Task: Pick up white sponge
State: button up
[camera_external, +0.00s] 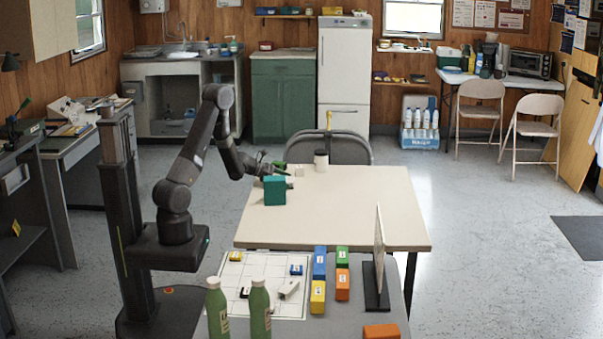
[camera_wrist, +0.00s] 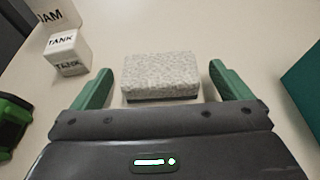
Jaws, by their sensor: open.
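The white sponge (camera_wrist: 160,74) is a speckled off-white block with a dark underside, lying flat on the cream table in the wrist view. My gripper (camera_wrist: 160,66) is open, with one green finger at each side of the sponge. A gap shows between each finger and the sponge, so neither visibly touches it. In the external view my gripper (camera_external: 280,181) is low over the table's left part, behind the teal box (camera_external: 275,191); I cannot make out the sponge there.
A white cube marked TANK (camera_wrist: 68,52) and a white container marked JAM (camera_wrist: 56,13) stand left of the sponge. A green and black object (camera_wrist: 12,122) is at the far left. The teal box (camera_wrist: 304,84) is close at right. The table's right half (camera_external: 375,205) is clear.

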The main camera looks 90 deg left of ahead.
jog(key=shift+x, duration=0.85)
jog(key=shift+c, duration=0.5)
jog(key=c, duration=0.9)
jog(key=shift+c, duration=0.2)
